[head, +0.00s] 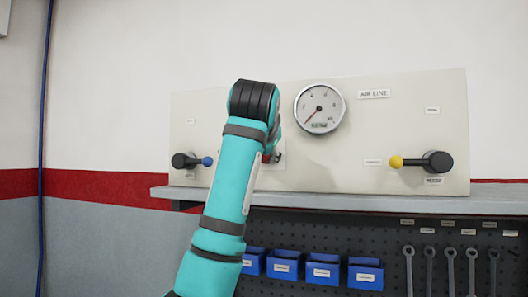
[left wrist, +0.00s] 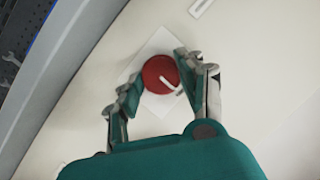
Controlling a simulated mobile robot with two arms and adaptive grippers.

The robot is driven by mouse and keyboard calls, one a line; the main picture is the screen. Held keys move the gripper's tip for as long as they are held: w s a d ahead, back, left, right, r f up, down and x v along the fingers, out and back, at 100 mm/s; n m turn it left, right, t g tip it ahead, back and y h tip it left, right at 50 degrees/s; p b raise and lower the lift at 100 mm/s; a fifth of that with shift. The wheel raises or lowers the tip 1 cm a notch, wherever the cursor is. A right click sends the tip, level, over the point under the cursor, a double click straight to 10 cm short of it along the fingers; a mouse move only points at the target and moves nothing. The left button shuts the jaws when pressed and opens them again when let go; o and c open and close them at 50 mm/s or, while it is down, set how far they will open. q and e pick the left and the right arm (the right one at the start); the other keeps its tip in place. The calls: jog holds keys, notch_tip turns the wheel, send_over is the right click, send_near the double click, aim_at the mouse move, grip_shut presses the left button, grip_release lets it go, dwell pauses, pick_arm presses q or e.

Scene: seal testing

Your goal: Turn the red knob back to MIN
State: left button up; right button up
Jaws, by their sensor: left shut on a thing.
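The red knob (left wrist: 158,72) sits on a pale square plate (left wrist: 153,105) on the panel in the left wrist view. A white pointer line on it slants toward the picture's lower right. My left gripper (left wrist: 159,75) is shut on the knob, one finger on each side. In the head view my teal left arm covers most of the knob; only a little red (head: 267,158) shows beside the wrist. No MIN mark can be read. My right gripper is in neither view.
The panel (head: 400,120) carries a round gauge (head: 320,108), a blue-tipped lever (head: 187,161) at left and a yellow-tipped lever (head: 425,162) at right. A grey shelf (head: 400,200) juts out below, above blue bins (head: 325,272) and hanging wrenches (head: 450,270).

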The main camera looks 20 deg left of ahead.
pick_arm(q)
jog(key=shift+f, duration=0.2)
jog(key=o, duration=1.1)
jog(key=shift+r, duration=0.1)
jog(key=shift+o, duration=0.2)
jog(key=shift+s+d+r, duration=0.1)
jog(key=shift+s+r, duration=0.15)
jog(key=shift+s, duration=0.2)
jog(key=v, duration=1.1)
